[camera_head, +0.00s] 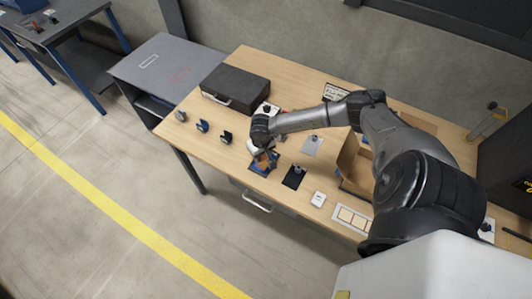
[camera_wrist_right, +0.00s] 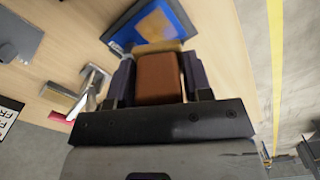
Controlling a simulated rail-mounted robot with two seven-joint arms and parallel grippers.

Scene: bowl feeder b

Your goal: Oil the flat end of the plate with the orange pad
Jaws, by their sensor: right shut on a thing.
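My right gripper (camera_head: 262,150) is over the left part of the wooden table. In the right wrist view, its two dark fingers (camera_wrist_right: 160,82) are shut on an orange-brown block-like pad (camera_wrist_right: 158,80) with a tan far edge. Just beyond the pad is a blue tray (camera_wrist_right: 122,36) with an orange patch inside. The tray also shows under the gripper in the head view (camera_head: 257,171). Whether pad and tray touch, I cannot tell. A small metal piece (camera_wrist_right: 97,80) lies left of the fingers; I cannot tell whether it is the plate. My left gripper is out of view.
A black case (camera_head: 236,84) stands at the back left. Several small dark holders (camera_head: 202,126) line the left side. A grey sheet (camera_head: 313,144) and a black sheet (camera_head: 294,178) lie right of the gripper. An open cardboard box (camera_head: 350,160) stands further right, behind my arm.

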